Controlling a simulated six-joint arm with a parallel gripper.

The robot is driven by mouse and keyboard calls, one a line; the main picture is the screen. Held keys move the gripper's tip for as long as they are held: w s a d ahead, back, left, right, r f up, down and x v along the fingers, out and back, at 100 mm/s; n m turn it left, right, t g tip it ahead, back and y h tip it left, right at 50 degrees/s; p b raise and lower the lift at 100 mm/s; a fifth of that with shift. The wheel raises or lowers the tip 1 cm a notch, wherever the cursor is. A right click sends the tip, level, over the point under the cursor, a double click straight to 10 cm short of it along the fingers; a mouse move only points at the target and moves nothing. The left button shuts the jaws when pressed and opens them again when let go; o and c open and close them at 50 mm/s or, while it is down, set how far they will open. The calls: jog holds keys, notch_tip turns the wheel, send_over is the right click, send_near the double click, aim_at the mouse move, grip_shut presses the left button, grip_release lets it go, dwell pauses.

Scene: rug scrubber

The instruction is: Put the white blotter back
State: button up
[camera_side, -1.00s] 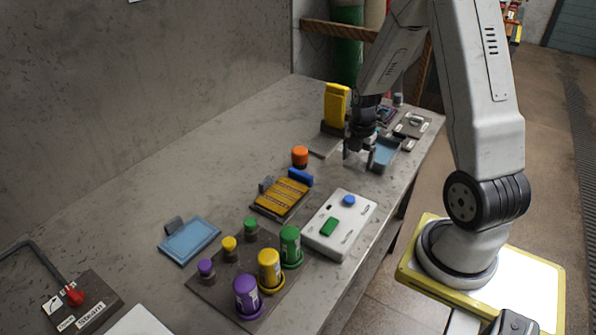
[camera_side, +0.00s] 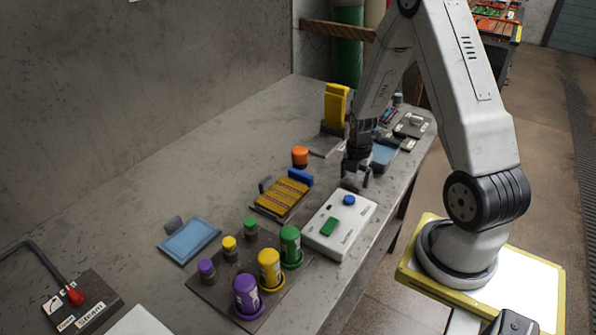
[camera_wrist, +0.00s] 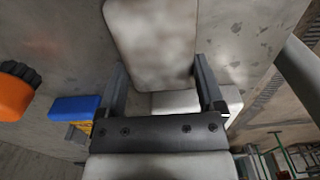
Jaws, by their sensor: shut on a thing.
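My gripper (camera_side: 357,182) is above the table, between the blue tray and the white box in the side view. In the wrist view my gripper (camera_wrist: 162,92) has its two dark fingers on either side of a pale white block with grey-brown stains, which looks like the white blotter (camera_wrist: 150,42). The gripper is shut on it. In the side view I cannot make out the blotter at the gripper.
A white box (camera_side: 338,236) with blue and green parts lies just in front. The blue tray (camera_side: 384,155) is behind right. Coloured bottles stand nearer. The table's left rear is clear.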

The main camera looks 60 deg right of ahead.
aim_at(354, 179)
jog(key=shift+f, duration=0.25)
jog(key=shift+f, duration=0.15)
jog(key=o, duration=0.9)
jog(key=shift+r, duration=6.2)
jog(key=shift+a, duration=0.1)
